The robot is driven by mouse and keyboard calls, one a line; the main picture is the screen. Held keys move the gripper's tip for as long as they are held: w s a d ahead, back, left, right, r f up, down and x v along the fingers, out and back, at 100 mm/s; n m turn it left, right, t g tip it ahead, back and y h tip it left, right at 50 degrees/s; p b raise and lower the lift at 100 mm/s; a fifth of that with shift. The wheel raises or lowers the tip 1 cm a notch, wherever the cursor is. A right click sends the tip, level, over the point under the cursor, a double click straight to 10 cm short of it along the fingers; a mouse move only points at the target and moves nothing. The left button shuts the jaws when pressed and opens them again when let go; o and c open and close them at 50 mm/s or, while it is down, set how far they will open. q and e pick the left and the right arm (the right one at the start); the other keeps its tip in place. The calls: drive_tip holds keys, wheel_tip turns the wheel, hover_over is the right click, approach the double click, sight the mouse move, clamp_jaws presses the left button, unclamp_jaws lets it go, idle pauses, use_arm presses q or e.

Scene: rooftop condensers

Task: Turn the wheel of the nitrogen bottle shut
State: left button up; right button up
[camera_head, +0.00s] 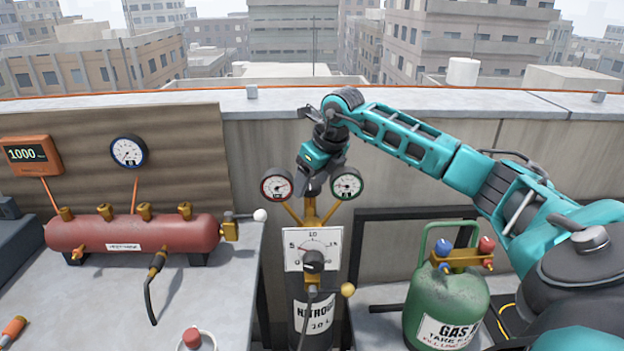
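A red-rimmed gauge (277,186) and a green-rimmed gauge (347,184) branch off either side. My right gripper (312,187) points down between the two gauges, over the top of the brass fitting. Its fingers are dark and small here, so I cannot tell if they are open or touching. I cannot make out the bottle's wheel. My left gripper is out of view.
A green gas bottle (440,302) with blue and red knobs stands at the right under my arm. A red manifold (130,235) with brass valves lies on the left bench, with a hose hanging down. A yellow ball (347,289) sticks out beside the nitrogen bottle. A parapet (420,102) runs behind.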

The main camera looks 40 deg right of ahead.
drive_tip(key=c, duration=0.8)
drive_tip(key=shift+o, duration=0.2)
